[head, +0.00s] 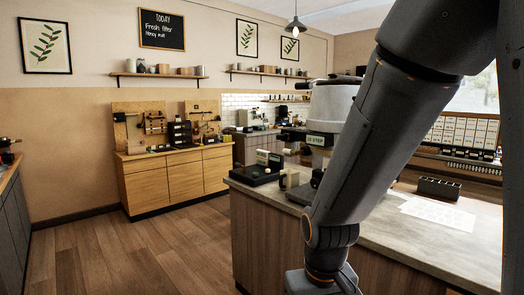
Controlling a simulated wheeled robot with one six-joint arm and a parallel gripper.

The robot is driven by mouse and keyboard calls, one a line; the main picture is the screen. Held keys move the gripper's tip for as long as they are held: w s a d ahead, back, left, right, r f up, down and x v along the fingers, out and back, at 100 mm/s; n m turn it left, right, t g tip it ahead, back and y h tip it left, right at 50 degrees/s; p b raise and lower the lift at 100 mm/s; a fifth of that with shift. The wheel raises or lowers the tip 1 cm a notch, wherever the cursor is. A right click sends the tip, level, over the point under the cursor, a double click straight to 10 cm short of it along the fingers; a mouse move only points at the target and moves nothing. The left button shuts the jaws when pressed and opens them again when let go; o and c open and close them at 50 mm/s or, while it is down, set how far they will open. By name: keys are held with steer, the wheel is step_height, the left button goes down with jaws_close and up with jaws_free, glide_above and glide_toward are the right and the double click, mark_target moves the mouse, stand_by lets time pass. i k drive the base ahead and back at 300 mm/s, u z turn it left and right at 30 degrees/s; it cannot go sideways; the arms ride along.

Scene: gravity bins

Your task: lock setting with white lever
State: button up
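A light grey machine (334,100) stands on the counter in the middle of the head view, partly hidden behind my arm. It has a pale green label (316,140) on its front, whose text is too small to read surely. I cannot make out a white lever on it. My arm crosses the right half of the view and bends at the bottom centre. My gripper is not in view.
The counter (460,248) has bare top at the right, with a white sheet (438,213) and a black open-topped box (439,188). A row of labelled bins (465,133) stands behind. A wooden cabinet (170,182) is against the far wall. The wooden floor at left is clear.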

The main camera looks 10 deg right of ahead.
mark_target(287, 152)
steer(key=u, duration=0.6)
steer(key=i, duration=1)
steer(key=z, duration=0.3)
